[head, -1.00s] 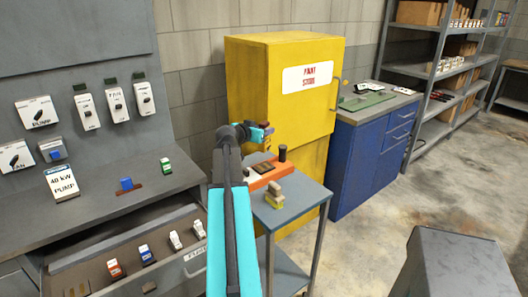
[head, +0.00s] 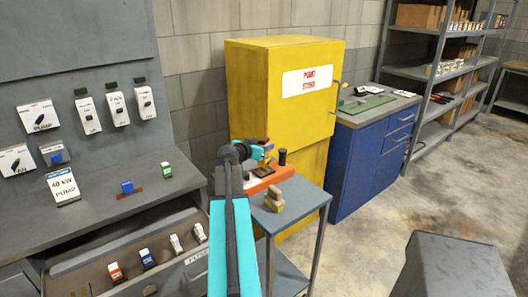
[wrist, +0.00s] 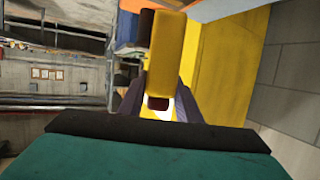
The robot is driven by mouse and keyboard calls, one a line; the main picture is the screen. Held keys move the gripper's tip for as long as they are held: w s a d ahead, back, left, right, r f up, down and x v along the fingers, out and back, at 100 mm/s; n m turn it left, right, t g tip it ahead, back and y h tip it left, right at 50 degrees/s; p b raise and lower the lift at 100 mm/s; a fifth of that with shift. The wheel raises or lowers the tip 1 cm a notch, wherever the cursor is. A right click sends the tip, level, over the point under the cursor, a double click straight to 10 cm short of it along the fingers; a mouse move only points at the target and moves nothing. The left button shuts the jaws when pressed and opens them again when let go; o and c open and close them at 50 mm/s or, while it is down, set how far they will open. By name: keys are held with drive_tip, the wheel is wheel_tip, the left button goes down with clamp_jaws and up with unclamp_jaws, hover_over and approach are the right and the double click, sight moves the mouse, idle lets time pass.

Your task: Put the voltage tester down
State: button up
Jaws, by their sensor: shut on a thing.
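The voltage tester (wrist: 169,55) is a yellow bar with dark ends, between my fingers in the wrist view. My gripper (wrist: 168,92) is shut on it. In the head view my gripper (head: 263,152) is above the far part of the small grey cart (head: 305,198), near an orange tray (head: 284,173) that carries dark items. The tester is small and partly hidden there by my wrist. I cannot tell whether it touches anything below.
A tan and olive block (head: 274,201) sits on the cart in front of the tray. The yellow paint cabinet (head: 280,110) stands close behind. An open drawer (head: 130,258) and grey bench (head: 90,205) are left. A blue cabinet (head: 365,160) is right. Bare cart top lies right of the block.

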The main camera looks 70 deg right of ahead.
drive_tip(key=shift+f, duration=1.35)
drive_tip(key=shift+f, duration=0.15)
drive_tip(key=o, duration=1.2)
drive_tip(key=b+v, duration=0.2)
drive_tip(key=v, duration=1)
drive_tip(key=shift+b, duration=0.35)
